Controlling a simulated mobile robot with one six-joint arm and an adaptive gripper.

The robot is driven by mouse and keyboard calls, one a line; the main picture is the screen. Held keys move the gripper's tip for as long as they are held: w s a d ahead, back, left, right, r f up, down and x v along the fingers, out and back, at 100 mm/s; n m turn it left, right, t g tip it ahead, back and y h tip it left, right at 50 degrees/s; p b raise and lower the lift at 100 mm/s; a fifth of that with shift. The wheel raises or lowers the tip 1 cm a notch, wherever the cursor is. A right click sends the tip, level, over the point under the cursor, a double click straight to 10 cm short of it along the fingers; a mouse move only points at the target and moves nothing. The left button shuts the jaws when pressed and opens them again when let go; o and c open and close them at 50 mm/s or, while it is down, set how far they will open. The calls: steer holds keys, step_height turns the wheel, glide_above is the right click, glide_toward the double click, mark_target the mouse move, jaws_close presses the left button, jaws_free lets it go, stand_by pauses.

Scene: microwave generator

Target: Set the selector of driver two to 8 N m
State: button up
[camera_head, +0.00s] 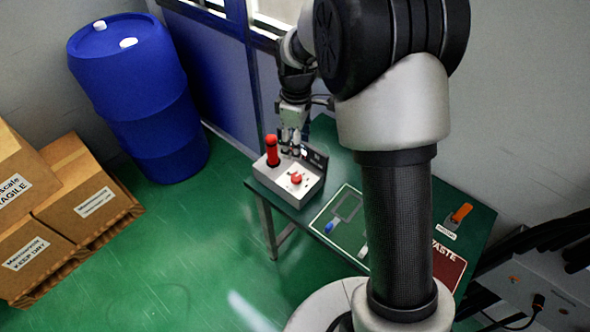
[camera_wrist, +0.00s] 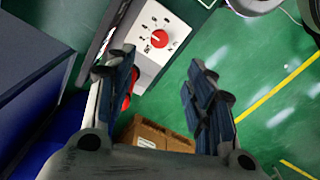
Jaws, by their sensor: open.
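A light grey box (camera_head: 307,184) stands at the left end of the table and carries a round red selector knob (camera_head: 296,178). The knob (camera_wrist: 158,38) also shows in the wrist view, on a white face with dark marks around it; the marks are too small to read. An upright red cylinder (camera_head: 272,150) stands on the same box, left of the knob; part of it is behind a finger in the wrist view. My gripper (camera_head: 291,138) is open and empty above the box. In the wrist view its fingertips (camera_wrist: 158,75) lie apart, below the knob in the picture.
The green table (camera_head: 318,208) carries a mat outline with a blue-ended item (camera_head: 331,226), an orange item (camera_head: 461,212) and a red waste area (camera_head: 448,268). A blue barrel (camera_head: 140,95) and cardboard boxes (camera_head: 80,190) stand on the floor at left. A blue wall panel is behind.

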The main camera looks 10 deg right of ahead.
mark_target(296, 176)
step_height(296, 176, down, 15)
steer(key=b, duration=0.3)
steer(key=shift+r+b, duration=0.2)
steer(key=shift+b, duration=0.1)
steer(key=shift+c, duration=0.5)
steer(key=c, duration=1)
